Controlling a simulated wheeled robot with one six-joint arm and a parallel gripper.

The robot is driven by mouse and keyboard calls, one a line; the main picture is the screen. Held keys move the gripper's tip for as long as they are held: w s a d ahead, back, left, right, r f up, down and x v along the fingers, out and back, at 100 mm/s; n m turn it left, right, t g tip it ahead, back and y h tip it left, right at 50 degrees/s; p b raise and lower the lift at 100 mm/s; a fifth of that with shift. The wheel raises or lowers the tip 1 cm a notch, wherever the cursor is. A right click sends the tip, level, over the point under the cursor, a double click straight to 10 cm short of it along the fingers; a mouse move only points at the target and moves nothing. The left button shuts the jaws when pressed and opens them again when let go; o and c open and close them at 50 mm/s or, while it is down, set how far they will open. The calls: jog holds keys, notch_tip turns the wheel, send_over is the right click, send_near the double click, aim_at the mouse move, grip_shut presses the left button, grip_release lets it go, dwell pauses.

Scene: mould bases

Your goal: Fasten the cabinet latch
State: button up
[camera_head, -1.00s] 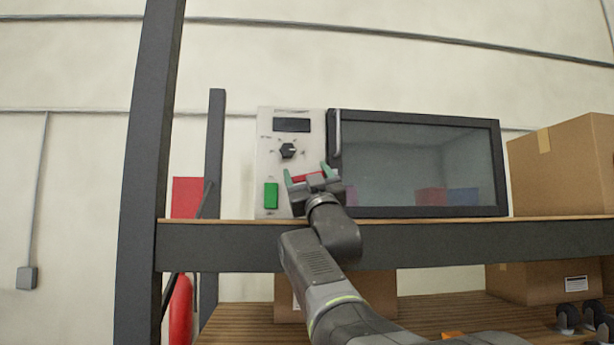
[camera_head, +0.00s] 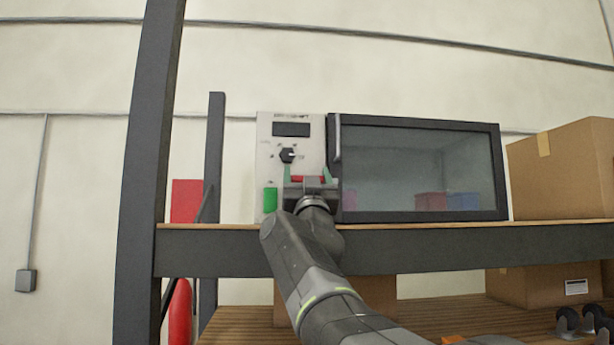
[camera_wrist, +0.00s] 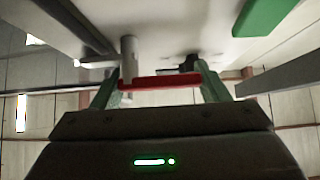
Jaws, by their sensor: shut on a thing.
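The cabinet (camera_head: 415,217) is a microwave-like box on a shelf, with a dark-framed glass door that looks closed. A vertical door handle (camera_head: 337,140) runs down the door's left edge; a pale post in the wrist view (camera_wrist: 128,55) may be part of it. My gripper (camera_head: 309,174) is in front of the lower right of the white control panel (camera_head: 265,142). Its green fingers are shut on a red bar (camera_head: 309,179), which also spans between the fingers in the wrist view (camera_wrist: 160,83). I cannot make out a separate latch or how the bar is fixed.
A green button (camera_head: 270,200) is left of my gripper, with a black knob (camera_head: 287,156) above. The shelf's front beam (camera_head: 430,249) runs below and a dark upright (camera_head: 150,150) stands left. A cardboard box (camera_head: 562,170) stands right of the cabinet.

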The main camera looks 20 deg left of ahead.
jog(key=o, duration=1)
jog(key=b+v, duration=0.6)
jog(key=v, duration=0.8)
jog(key=shift+r, duration=0.1)
jog(key=shift+r, duration=0.1)
